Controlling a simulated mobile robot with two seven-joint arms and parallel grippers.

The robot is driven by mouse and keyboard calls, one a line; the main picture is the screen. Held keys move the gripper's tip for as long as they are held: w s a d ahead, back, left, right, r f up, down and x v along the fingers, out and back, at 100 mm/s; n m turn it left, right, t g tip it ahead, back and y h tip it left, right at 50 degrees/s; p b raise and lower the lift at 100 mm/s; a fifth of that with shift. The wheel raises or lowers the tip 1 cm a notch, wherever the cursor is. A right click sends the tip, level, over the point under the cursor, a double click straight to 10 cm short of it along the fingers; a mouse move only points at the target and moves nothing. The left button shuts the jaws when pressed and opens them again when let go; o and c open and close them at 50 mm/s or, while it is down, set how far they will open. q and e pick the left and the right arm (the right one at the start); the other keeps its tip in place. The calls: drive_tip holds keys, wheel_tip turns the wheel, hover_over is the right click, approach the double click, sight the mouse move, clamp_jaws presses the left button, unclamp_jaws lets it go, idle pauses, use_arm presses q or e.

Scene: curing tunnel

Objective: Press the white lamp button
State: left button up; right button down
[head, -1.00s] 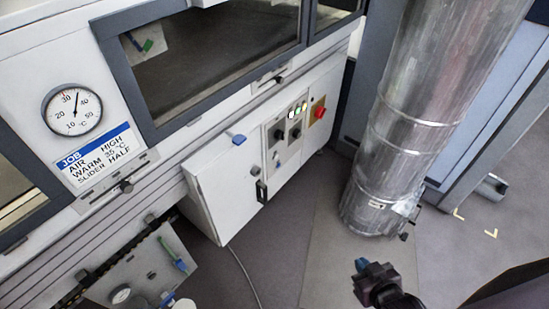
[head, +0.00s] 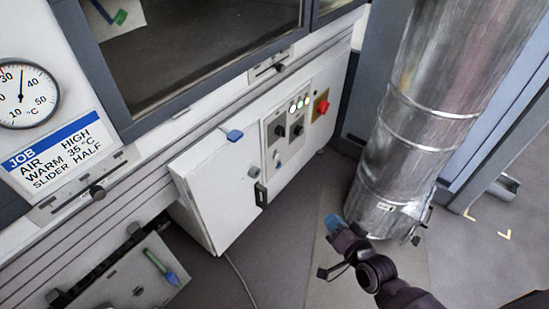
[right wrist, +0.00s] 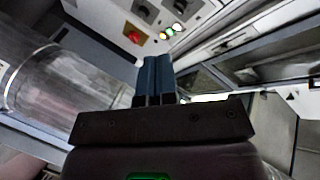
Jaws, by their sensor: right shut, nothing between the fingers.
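The control panel (head: 288,128) on the white cabinet front carries a row of small lit lamps. In the right wrist view, the lamp farthest from the red knob looks whitest, the white lamp button (right wrist: 177,26); in the head view I cannot clearly tell which lamp is white. My right gripper (head: 333,223) is shut and empty, its blue fingers in front of and below the panel, well apart from it. In the right wrist view its fingertips (right wrist: 156,62) point toward the panel. My left gripper is not in view.
A red knob (head: 321,107) sits right of the lamps, with dark rotary knobs (head: 297,131) below them. A large metal duct (head: 410,130) stands close to the right of my gripper. A blue tab (head: 234,135) and a dark door handle (head: 261,195) stick out left of the panel.

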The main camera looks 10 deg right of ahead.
sight(276, 156)
use_arm(q)
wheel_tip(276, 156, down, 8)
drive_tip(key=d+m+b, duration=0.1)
drive_tip(key=b, duration=1.1)
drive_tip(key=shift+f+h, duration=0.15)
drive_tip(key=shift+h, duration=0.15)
use_arm(e)
drive_tip(key=w+f+m+t+h, duration=0.1)
drive_tip(key=w+f+m, duration=0.3)
drive_tip(key=w+m, duration=0.3)
drive_tip(key=w+d+f+m+t+h, duration=0.1)
drive_tip(key=w+f+m+h, duration=0.1)
drive_tip(key=w+f+m, duration=0.2)
drive_tip(key=w+d+f+m+t+h, duration=0.1)
drive_tip(key=w+f+m, duration=0.3)
drive_tip(key=w+m, duration=0.5)
drive_tip(key=w+h, duration=0.1)
drive_tip(key=w, duration=0.4)
drive_tip(key=shift+w+d+m, duration=0.15)
drive_tip(key=shift+w+m, duration=0.25)
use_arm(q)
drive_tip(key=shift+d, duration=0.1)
use_arm(e)
drive_tip(key=shift+f, duration=0.1)
use_arm(q)
drive_tip(key=shift+b, duration=0.9)
use_arm(e)
drive_tip(key=w+a, duration=0.5)
drive_tip(key=w, duration=0.2)
drive_tip(key=shift+a, duration=0.25)
